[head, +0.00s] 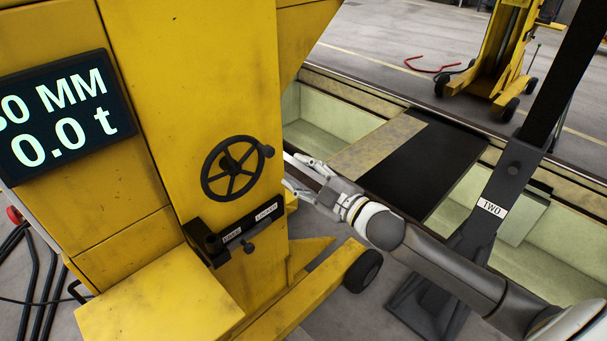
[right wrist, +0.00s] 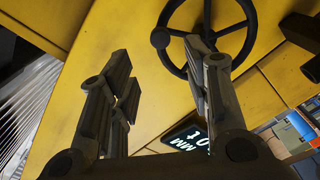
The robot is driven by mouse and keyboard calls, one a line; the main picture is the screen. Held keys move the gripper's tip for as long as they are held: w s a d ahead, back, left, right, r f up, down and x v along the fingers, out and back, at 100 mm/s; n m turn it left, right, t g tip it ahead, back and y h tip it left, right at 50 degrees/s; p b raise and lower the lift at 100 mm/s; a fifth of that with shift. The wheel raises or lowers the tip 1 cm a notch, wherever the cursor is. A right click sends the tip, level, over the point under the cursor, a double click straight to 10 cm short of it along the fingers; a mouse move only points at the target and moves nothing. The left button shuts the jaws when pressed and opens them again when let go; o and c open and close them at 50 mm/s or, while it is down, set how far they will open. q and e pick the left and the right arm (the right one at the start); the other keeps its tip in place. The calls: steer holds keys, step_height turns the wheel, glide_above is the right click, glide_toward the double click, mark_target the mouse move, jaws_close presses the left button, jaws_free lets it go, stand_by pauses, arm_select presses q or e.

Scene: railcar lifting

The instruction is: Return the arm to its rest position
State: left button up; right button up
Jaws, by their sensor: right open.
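My right gripper (head: 300,172) is in the middle of the head view, just right of the black handwheel (head: 235,168) on the yellow lifting column (head: 200,80). My right arm reaches in from the lower right. In the right wrist view the two fingers of the gripper (right wrist: 160,90) stand apart with nothing between them. The handwheel (right wrist: 205,30) shows beyond the fingertips there, and I cannot tell how far off it is. My left gripper is not in view.
A display (head: 60,115) reading 0.0 t is on the column's left. A labelled lever block (head: 240,235) sits below the wheel. A pit (head: 340,125) lies behind. Another yellow lift (head: 495,60) stands far back.

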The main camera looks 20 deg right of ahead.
steer(key=shift+s, duration=0.2)
steer(key=shift+d+f, duration=0.1)
steer(key=s+d+f+m+g+h, duration=0.1)
steer(key=d+f+m+g+h, duration=0.2)
steer(key=f, duration=0.8)
steer(key=d+f+m+h, duration=0.15)
steer(key=d+f, duration=0.25)
steer(key=f, duration=0.7)
steer(key=s+d+f+m+g+h, duration=0.15)
steer(key=s+f, duration=0.25)
steer(key=f, duration=0.4)
steer(key=s+d+f+m+g, duration=0.1)
steer(key=s+f+m+g, duration=0.1)
steer(key=s+f, duration=0.5)
steer(key=s+a+f+m+g, duration=0.1)
steer(key=s+a+f+g, duration=0.15)
steer(key=s+f, duration=0.6)
steer(key=s+a+f+m+g, duration=0.1)
steer(key=s+f+g, duration=0.2)
steer(key=s+f, duration=0.6)
steer(key=s+a+f+m+g, duration=0.1)
steer(key=s+a+f+g, duration=0.1)
steer(key=s, duration=0.8)
steer(key=s+a+f+m+g, duration=0.1)
steer(key=s+a+f, duration=0.3)
steer(key=s, duration=0.6)
step_height(320, 180, down, 2)
steer(key=shift+a+f+g, duration=0.1)
steer(key=shift+a+g, duration=0.3)
steer(key=shift+g, duration=0.1)
